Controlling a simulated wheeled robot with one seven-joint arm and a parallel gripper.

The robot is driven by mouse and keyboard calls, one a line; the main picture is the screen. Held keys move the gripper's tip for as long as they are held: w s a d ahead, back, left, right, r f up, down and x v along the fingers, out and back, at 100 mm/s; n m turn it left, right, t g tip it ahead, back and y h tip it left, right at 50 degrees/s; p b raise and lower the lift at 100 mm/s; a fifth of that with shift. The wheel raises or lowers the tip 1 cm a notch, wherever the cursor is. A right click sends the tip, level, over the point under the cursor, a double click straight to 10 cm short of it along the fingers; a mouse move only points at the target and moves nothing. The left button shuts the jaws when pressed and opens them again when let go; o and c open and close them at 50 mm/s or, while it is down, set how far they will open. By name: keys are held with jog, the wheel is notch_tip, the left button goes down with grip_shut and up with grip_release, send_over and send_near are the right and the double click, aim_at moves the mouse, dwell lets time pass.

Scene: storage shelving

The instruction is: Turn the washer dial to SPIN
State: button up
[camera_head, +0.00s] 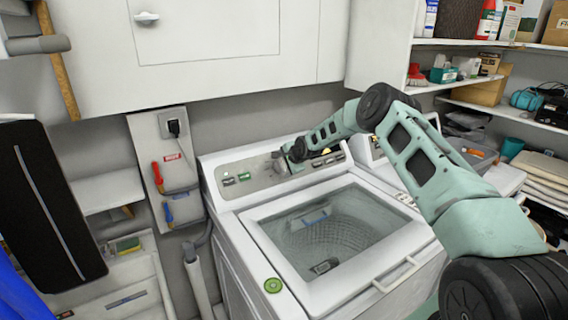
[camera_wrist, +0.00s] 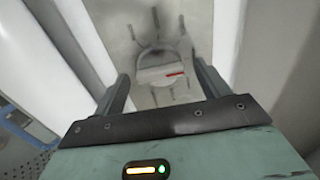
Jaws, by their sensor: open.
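The white top-loading washer (camera_head: 232,219) stands in the middle of the head view, with its grey control panel (camera_head: 248,172) along the back. The dial shows in the wrist view (camera_wrist: 162,72) as a round grey knob with a red pointer mark directed to the right. Short marks surround it; their labels are not legible. My gripper (camera_head: 284,158) is at the panel, in front of the dial. In the wrist view my gripper (camera_wrist: 165,90) is open, one finger on each side of the dial. I cannot tell whether the fingers touch it. The dial is mostly hidden in the head view.
The washer's lid (camera_head: 335,235) is closed, with a clear window. A green round object (camera_head: 272,285) is on the washer's front left corner. A white cabinet (camera_head: 215,75) hangs above. Loaded shelves (camera_head: 465,43) stand at the right. Tools hang on a panel at the left.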

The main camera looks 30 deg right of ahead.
jog(key=shift+w+f, duration=0.1)
jog(key=shift+w, duration=0.05)
jog(key=c, duration=1)
jog(key=shift+f+b, duration=0.1)
jog(key=shift+b, duration=0.25)
